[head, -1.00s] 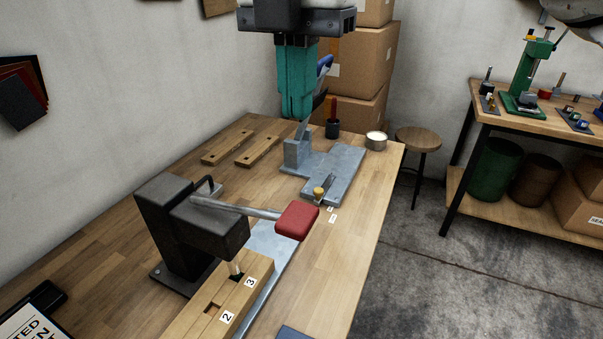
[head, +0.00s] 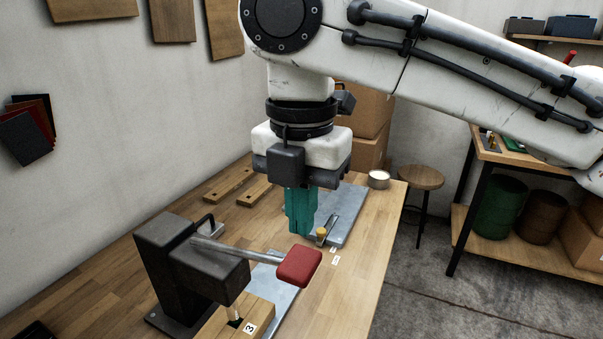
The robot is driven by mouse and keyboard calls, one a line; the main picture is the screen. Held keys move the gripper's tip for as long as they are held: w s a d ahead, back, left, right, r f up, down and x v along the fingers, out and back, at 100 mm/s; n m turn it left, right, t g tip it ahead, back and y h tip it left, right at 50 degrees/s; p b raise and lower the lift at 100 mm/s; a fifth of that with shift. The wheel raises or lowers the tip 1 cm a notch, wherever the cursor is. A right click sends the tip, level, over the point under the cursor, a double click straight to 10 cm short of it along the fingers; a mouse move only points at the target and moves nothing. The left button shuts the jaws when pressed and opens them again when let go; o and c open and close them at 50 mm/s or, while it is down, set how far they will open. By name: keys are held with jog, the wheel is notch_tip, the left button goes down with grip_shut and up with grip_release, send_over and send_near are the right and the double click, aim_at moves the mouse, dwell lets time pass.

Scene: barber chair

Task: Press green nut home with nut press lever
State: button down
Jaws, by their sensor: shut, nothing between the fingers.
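The black press (head: 188,270) stands on the wooden table at the lower left. Its metal lever (head: 235,248) slopes to the right and ends in a red pad (head: 299,267). The press's ram comes down over the wooden block (head: 262,312) near label 3. A small dark spot, perhaps greenish, lies under the ram; I cannot clearly make out the green nut. My gripper (head: 304,232) has teal fingers pointing down, shut and empty. In the picture it is just above the red pad, apart from it.
Behind my gripper is a grey metal plate (head: 345,210) with a small yellow-topped part (head: 321,233). Two wooden strips (head: 228,184) lie at the back left. A round tin (head: 379,179) sits at the far right corner. The table's right front is clear.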

aim_at(302, 257)
jog(key=shift+f, duration=2.1)
